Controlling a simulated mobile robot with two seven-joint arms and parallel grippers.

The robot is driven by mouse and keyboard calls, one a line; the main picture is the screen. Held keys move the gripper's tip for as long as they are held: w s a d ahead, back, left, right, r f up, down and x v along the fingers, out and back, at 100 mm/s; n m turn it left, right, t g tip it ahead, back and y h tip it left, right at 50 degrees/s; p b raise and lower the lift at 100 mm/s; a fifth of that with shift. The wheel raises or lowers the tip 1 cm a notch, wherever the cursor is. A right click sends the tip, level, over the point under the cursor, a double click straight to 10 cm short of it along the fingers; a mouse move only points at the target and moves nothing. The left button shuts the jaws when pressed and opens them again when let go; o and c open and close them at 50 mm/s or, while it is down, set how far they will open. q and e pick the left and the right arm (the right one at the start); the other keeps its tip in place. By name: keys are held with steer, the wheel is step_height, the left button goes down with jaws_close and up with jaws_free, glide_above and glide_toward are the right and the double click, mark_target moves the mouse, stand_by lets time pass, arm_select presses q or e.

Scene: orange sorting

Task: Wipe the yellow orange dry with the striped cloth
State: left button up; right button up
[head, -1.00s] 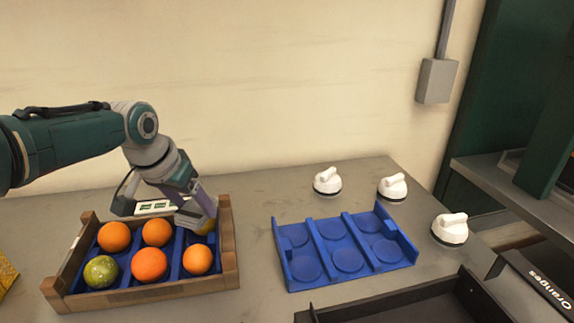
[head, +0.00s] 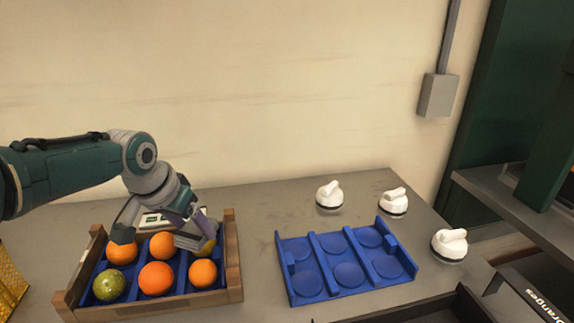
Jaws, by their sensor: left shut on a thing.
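The yellow orange (head: 209,247) is in the back right compartment of the wooden crate (head: 234,262), mostly hidden by my left gripper. My right gripper is out of view.
The crate also holds several orange fruits (head: 156,279) and a green mottled one (head: 109,285). An empty blue tray (head: 325,246) stands on the table (head: 262,212) to the right, with white knobbed things (head: 329,196) behind and beside it. A dark tray (head: 440,310) is in front.

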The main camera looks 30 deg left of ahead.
arm_select(q)
steer(key=shift+w, duration=0.3)
steer(key=shift+r, duration=0.1)
step_height(320, 180, up, 7)
steer(key=p, duration=0.7)
stand_by(0.4)
